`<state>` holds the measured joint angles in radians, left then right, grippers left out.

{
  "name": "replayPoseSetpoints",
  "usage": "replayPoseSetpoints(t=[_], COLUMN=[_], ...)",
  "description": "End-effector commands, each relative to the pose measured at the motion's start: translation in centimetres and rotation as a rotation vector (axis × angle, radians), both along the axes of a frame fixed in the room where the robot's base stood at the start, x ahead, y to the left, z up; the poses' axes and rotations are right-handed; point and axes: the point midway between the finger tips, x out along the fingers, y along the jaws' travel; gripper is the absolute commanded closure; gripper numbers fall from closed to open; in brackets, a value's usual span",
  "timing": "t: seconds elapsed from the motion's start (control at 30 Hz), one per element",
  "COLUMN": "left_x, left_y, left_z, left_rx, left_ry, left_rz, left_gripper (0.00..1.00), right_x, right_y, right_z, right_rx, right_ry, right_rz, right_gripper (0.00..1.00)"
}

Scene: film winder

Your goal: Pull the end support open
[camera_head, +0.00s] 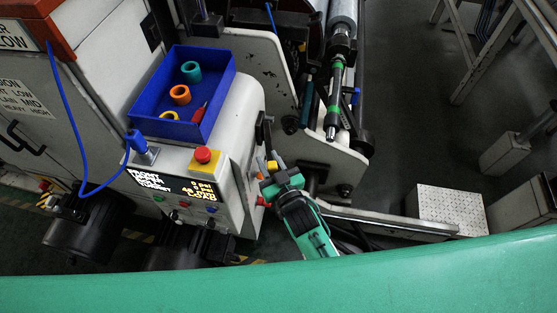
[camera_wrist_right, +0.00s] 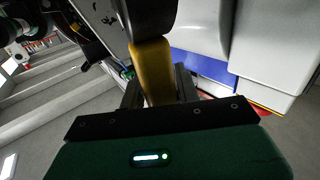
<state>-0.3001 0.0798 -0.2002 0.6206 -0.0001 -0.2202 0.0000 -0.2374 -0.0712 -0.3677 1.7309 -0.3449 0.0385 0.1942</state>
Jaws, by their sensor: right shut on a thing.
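My right gripper (camera_head: 272,180) is at the right side of the machine's white control housing, its arm reaching up from the bottom. It is shut on a yellow handle (camera_head: 272,165). In the right wrist view the yellow handle (camera_wrist_right: 152,70), with a black upper part, stands between the fingers of the right gripper (camera_wrist_right: 158,92). The handle's far end and its joint to the machine are hidden. I cannot tell for sure which part is the end support; a pale metal plate (camera_head: 340,160) stands beside the handle, below the roller shaft (camera_head: 336,85). My left gripper is not in view.
A blue tray (camera_head: 228,85) with colored rings sits on the housing, left of the gripper. A red button (camera_head: 203,156) and a lit display (camera_head: 172,188) are close by. A low rail (camera_head: 390,225) and a tread-plate box (camera_head: 450,212) lie to the right. Open floor is at upper right.

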Motion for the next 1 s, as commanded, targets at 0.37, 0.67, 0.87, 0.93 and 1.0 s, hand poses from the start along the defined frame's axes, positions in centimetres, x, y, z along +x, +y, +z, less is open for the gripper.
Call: replayPoseSetpoints(t=[0.37,0.67,0.87,0.93,1.0], left_x=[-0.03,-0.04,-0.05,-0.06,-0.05], left_y=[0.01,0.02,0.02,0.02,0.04], left_z=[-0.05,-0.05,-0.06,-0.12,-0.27], left_rx=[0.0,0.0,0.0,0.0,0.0], left_ry=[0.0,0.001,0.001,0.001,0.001], left_rz=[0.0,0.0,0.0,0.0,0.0], left_gripper=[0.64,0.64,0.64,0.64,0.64], right_x=[-0.02,0.0,0.01,-0.09,-0.4], right_y=[0.73,0.65,0.58,0.53,0.41], right_z=[0.09,0.07,0.02,-0.03,-0.11], right_rx=[0.004,0.003,0.001,0.001,0.001], right_ry=[-0.001,-0.001,-0.001,0.0,0.0], right_rz=[0.003,0.002,0.001,0.001,0.001], right_gripper=[1.0,0.53,0.53,0.53,0.53])
